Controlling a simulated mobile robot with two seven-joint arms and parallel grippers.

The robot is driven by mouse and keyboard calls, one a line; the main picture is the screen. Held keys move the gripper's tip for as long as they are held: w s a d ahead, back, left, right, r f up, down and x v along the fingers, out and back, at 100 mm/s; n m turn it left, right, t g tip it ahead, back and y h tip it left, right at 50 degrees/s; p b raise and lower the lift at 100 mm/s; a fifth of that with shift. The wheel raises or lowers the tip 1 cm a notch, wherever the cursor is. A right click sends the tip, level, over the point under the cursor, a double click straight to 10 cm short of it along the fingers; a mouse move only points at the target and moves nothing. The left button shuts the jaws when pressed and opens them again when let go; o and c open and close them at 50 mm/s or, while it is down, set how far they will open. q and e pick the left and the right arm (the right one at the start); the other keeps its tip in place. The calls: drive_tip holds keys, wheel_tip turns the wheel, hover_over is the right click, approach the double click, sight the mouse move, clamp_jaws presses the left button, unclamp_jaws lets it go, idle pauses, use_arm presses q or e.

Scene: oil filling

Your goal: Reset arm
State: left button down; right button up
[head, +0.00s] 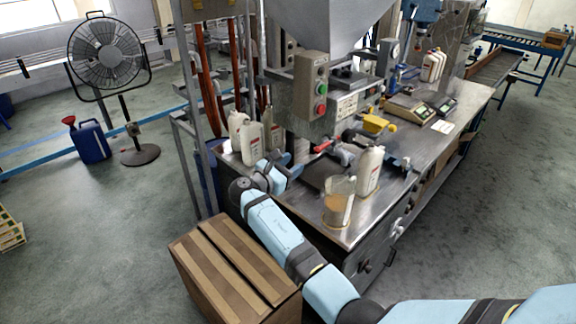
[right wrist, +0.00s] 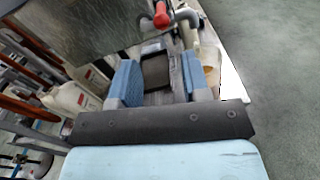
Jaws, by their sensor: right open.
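My right arm reaches in from the lower right of the head view. Its blue right gripper (head: 282,166) is over the near left part of the metal workbench (head: 305,212). In the right wrist view the two blue fingers of this gripper (right wrist: 158,76) stand apart, with nothing held between them. A dark rectangular patch (right wrist: 157,70) shows beyond the gap. A white jug (right wrist: 72,98) is left of the fingers there. My left gripper is not in view.
White jugs (head: 250,140) stand close behind the gripper. A beaker of amber liquid (head: 338,203) and another white bottle (head: 370,171) stand to its right. The filling machine's control box (head: 310,86) hangs above. A brown box (head: 232,262) is below the arm. Floor at left is mostly open.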

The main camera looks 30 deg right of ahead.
drive_tip(key=shift+a, duration=0.15)
idle(0.5)
drive_tip(key=s+a+f+m+t+y, duration=0.2)
drive_tip(key=s+f+y, duration=0.3)
drive_tip(key=s+f, duration=0.45)
drive_tip(key=s+a+f+m+t+y, duration=0.2)
drive_tip(key=s+f+y, duration=0.4)
drive_tip(key=f, duration=0.7)
drive_tip(key=s+a+m+y, duration=0.2)
drive_tip(key=s+m+y, duration=0.1)
drive_tip(key=s, duration=0.4)
drive_tip(key=s+a+m+t+y, duration=0.1)
drive_tip(key=s+a+m+y, duration=0.2)
drive_tip(key=s+m, duration=0.2)
drive_tip(key=s+a+m+y, duration=0.3)
drive_tip(key=s+m, duration=0.1)
drive_tip(key=s, duration=0.7)
drive_tip(key=shift+s+a+f, duration=0.15)
drive_tip(key=shift+a+f, duration=0.05)
drive_tip(key=shift+f, duration=0.1)
